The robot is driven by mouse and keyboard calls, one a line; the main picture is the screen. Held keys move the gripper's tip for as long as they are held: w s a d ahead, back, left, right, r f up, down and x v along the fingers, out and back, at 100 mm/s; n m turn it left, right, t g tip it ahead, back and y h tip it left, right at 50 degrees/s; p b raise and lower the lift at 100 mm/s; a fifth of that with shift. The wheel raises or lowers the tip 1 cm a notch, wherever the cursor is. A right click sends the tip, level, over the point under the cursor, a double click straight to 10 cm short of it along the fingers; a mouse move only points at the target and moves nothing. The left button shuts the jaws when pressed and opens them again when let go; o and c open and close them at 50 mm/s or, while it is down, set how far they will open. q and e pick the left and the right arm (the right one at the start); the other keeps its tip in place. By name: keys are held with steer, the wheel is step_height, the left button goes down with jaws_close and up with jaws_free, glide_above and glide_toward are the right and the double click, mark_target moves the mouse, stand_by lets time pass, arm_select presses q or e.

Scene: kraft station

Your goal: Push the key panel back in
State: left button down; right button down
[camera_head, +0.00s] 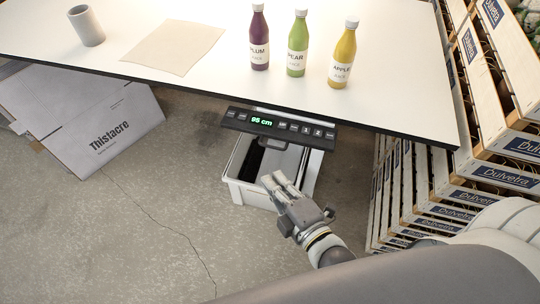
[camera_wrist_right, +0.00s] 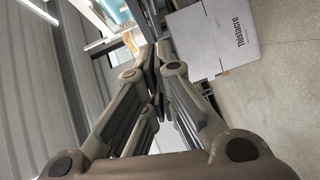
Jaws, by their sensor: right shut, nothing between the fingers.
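The key panel (camera_head: 278,125) is a dark strip with buttons and a green display reading 95 cm. It sticks out from under the front edge of the white table (camera_head: 215,70). My right gripper (camera_head: 272,180) is shut and empty, in front of and below the panel in the head view, apart from it in the picture. In the right wrist view its fingers (camera_wrist_right: 154,52) meet, with nothing visible between them. I cannot make out the panel clearly in the wrist view. My left gripper is not in view.
A light bin (camera_head: 240,190) stands on the floor below the panel. Three bottles (camera_head: 297,45), a beige sheet (camera_head: 173,46) and a grey cup (camera_head: 87,26) are on the table. A Thistacre box (camera_head: 110,115) is at left, and stacked Dulvetra crates (camera_head: 500,120) are at right.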

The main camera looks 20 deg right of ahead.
mark_target(279, 128)
steer(key=w+d+f+p, duration=0.1)
steer(key=w, duration=0.6)
steer(key=shift+w+f+p, duration=0.3)
steer(key=shift+w, duration=0.05)
steer(key=shift+d, duration=0.1)
steer(key=w+d, duration=0.1)
steer(key=w, duration=0.1)
steer(key=w+d, duration=0.3)
steer(key=w, duration=0.2)
steer(key=shift+d, duration=0.35)
steer(key=shift+w+d, duration=0.25)
steer(key=shift+w, duration=0.05)
steer(key=shift+r, duration=0.15)
